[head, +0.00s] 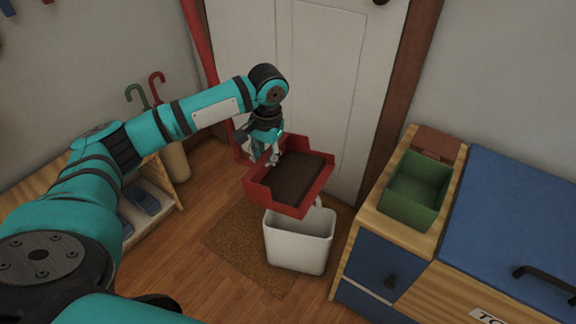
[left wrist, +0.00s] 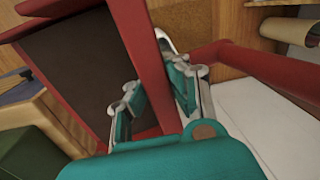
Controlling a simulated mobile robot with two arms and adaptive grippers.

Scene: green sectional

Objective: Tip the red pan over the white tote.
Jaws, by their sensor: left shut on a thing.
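The red pan (head: 300,207) is held in the air above the white tote (head: 298,250), partly overlapping its back rim in the head view. A dark brown layer (head: 293,178) covers the inside of the pan; I cannot tell if it is loose stuff. The pan looks roughly level. My left gripper (head: 270,157) is shut on the pan's left wall. In the left wrist view its two fingers (left wrist: 155,92) straddle the red pan's wall (left wrist: 140,45). The tote stands upright on the floor; its inside is partly hidden by the pan. My right gripper is not in view.
A brown mat (head: 245,245) lies under the tote. A wooden cabinet with a green bin (head: 412,195) and a blue-lidded chest (head: 515,210) stand at the right. A white door (head: 335,85) is behind. A low shoe shelf (head: 160,195) and umbrellas (head: 157,85) are at the left.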

